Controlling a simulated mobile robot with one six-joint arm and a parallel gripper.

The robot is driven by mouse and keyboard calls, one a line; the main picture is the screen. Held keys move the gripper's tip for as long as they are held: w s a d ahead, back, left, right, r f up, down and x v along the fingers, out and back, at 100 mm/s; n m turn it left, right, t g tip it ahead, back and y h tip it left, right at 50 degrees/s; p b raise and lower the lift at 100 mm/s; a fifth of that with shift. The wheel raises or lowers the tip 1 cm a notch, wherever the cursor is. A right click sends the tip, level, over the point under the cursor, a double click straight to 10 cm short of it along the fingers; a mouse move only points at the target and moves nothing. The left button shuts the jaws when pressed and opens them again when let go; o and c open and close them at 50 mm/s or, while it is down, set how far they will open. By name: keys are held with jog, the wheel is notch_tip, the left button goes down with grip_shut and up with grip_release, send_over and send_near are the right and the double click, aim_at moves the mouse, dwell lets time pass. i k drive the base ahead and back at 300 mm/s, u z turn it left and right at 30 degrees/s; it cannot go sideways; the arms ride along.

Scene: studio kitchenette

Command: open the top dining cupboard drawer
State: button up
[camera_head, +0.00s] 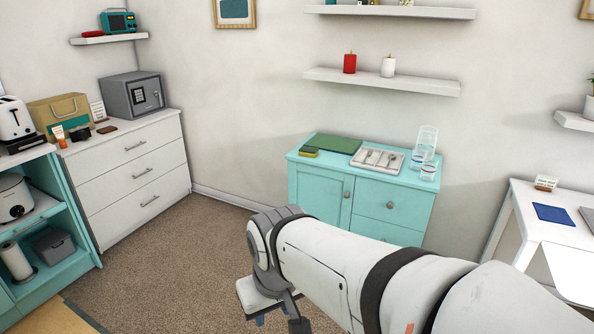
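The turquoise dining cupboard (300,177) stands against the back wall, right of the picture's middle. Its top drawer (410,203) is at the right of the front, with a round knob (390,205); its front looks flush, so it appears shut. A door with a small knob is to the left of it. My arm crosses in front and hides the lower part of the cupboard. My gripper (298,322) is at the bottom edge, partly cut off, low in front of the cupboard and apart from it; I cannot tell its opening.
On the cupboard top are a green board (334,144), a cutlery tray (362,167) and glasses (428,169). A white desk (510,215) stands to the right, a white chest of drawers (130,187) to the left. The carpet (185,255) between is clear.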

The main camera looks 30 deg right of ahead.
aim_at(403, 206)
jog(key=z, duration=0.85)
jog(key=i, duration=1.15)
jog(key=z, duration=0.55)
jog(key=i, duration=0.45)
jog(key=z, duration=0.4)
